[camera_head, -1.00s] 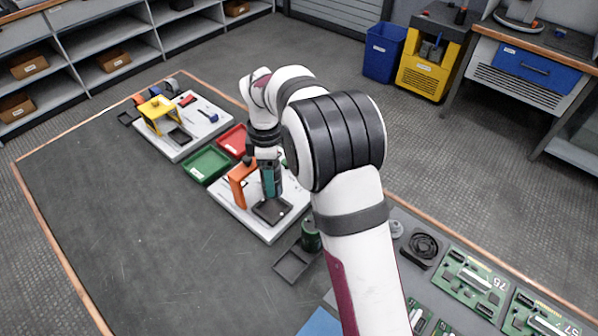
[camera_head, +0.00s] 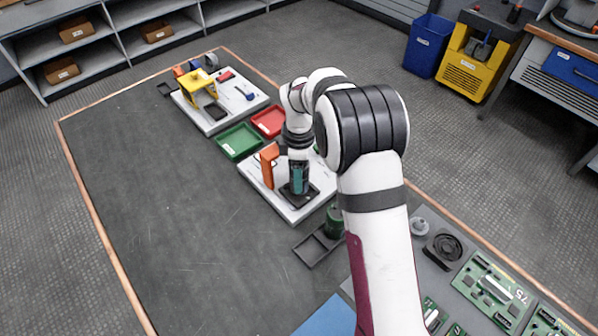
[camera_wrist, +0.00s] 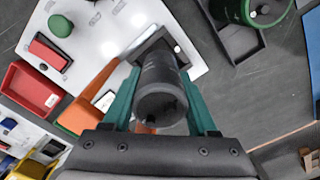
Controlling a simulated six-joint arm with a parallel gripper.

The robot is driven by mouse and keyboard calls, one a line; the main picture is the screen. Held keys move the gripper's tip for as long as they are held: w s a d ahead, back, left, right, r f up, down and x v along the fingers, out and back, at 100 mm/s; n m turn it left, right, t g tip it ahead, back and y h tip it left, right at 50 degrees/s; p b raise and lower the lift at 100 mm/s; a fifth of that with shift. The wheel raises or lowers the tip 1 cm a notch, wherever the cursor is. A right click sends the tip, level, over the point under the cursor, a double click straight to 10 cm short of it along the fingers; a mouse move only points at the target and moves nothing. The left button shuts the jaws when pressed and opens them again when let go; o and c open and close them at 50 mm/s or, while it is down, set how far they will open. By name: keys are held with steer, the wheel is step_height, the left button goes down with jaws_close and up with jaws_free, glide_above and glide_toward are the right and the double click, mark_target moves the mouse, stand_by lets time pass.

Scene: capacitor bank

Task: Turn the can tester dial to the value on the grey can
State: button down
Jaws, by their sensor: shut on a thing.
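My gripper (camera_head: 299,180) has teal fingers and points down over the white board (camera_head: 253,178). In the wrist view my gripper (camera_wrist: 160,108) is shut on the dark grey can (camera_wrist: 160,85), with a finger on each side. The can is over the square black tray (camera_head: 312,197) on the board; I cannot tell whether it touches it. No value on the can is readable. An orange post (camera_head: 267,165) stands beside my gripper, and shows in the wrist view (camera_wrist: 92,92). A green knob (camera_wrist: 61,26), perhaps the tester dial, sits among small, unreadable labels.
A green can (camera_head: 334,222) stands in a black two-part tray (camera_head: 312,250) near the board. Green (camera_head: 239,141) and red (camera_head: 268,122) trays lie behind it. A second white board with a yellow frame (camera_head: 200,85) is farther back. The dark mat (camera_head: 150,200) at left is clear.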

steer(key=shift+f, duration=0.25)
stand_by(0.3)
steer(key=shift+f, duration=0.3)
steer(key=shift+f, duration=0.5)
stand_by(0.8)
steer(key=shift+c, duration=0.5)
jaws_free()
step_height(320, 180, up, 8)
steer(key=shift+f, duration=0.1)
stand_by(0.3)
